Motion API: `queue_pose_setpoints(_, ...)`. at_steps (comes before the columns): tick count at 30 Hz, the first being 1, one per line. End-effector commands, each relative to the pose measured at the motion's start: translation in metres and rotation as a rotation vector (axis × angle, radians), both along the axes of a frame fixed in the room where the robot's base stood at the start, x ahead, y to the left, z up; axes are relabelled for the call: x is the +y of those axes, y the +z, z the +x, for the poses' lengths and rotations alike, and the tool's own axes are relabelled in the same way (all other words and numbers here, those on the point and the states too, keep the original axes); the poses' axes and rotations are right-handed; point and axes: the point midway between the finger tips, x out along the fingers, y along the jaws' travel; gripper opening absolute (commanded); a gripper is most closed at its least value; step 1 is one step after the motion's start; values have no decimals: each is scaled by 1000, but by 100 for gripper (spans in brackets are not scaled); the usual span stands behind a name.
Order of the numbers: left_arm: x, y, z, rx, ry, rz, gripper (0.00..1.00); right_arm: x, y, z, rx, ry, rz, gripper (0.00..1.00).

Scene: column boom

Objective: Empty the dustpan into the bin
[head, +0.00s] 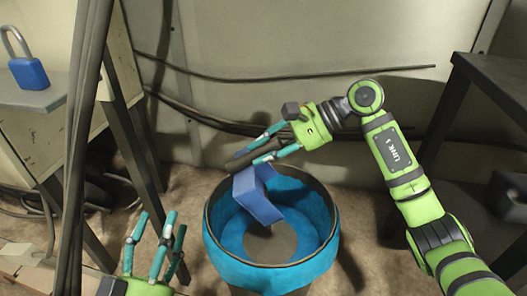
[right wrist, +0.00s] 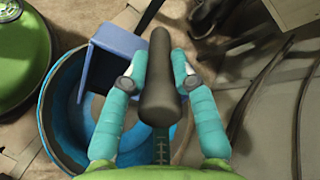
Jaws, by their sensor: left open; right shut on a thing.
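The blue dustpan (head: 256,193) hangs tilted over the mouth of the bin, its pan pointing down into the opening. The bin (head: 272,276) is round and blue with a dark rim, and its visible floor looks bare and brownish. My right gripper (head: 255,157) is shut on the dustpan's dark handle above the bin's back rim. In the right wrist view the handle (right wrist: 160,85) lies between the teal fingers, with the blue pan (right wrist: 117,45) beyond it. My left gripper (head: 155,222) is open and empty, left of the bin. Whether the pan holds any debris is hidden.
A grey shelf (head: 40,97) with a blue padlock (head: 28,72) stands at the left. A dark table frame (head: 455,100) stands at the right. Dark cables (head: 290,78) run along the back wall. Brown floor lies around the bin.

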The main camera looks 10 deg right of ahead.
Motion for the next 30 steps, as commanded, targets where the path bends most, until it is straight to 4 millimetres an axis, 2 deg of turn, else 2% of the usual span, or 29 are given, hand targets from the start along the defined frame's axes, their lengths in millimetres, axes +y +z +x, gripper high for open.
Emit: queue_pose_setpoints(30,-9,65,-47,-403,-75,-123,61,-9,1,-1,-9,0,52,0)
